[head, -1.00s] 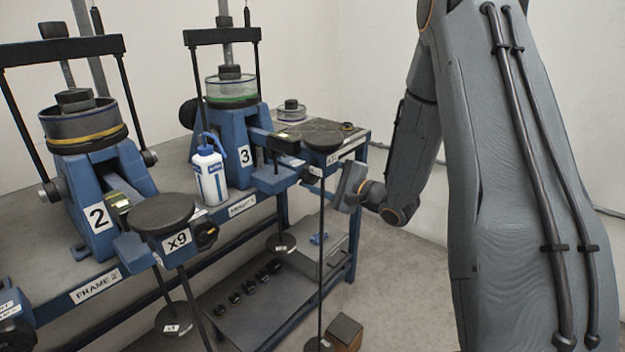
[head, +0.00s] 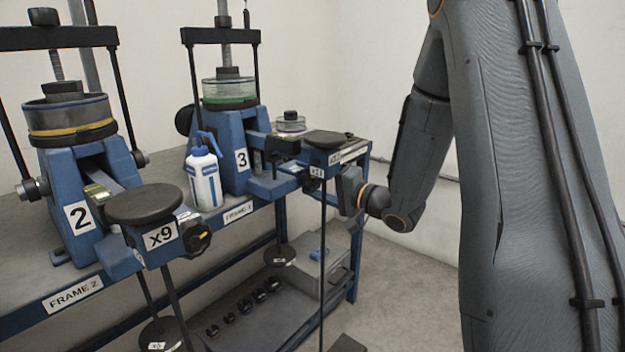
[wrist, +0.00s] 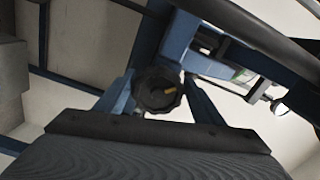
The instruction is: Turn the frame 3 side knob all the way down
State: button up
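The frame 3 side knob (wrist: 157,88) is a dark, lobed knob with a yellow mark, in the middle of the wrist view. The mark points right in that view. Frame 3 (head: 238,150) is the blue stand labelled 3 in the head view, with a lever running right to a dark round pan (head: 325,139). My gripper (wrist: 158,92) has its two bluish fingers apart, one on each side of the knob. I cannot tell whether they touch it. In the head view my gripper (head: 345,192) is at the lever's right end, and its fingertips are not clear.
Frame 2 (head: 85,190) stands at the left with its own pan and side knob (head: 195,236). A white and blue bottle (head: 204,172) stands beside frame 3. A thin rod hangs below the frame 3 pan. Several small dark weights (head: 243,306) lie on the lower shelf.

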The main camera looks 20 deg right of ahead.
jog(key=shift+o, duration=0.6)
jog(key=shift+d, duration=0.25)
jog(key=shift+s+d, duration=0.2)
jog(key=shift+d, duration=0.15)
jog(key=shift+p+v, duration=1.95)
jog(key=shift+v, duration=0.7)
jog(key=shift+a, duration=0.1)
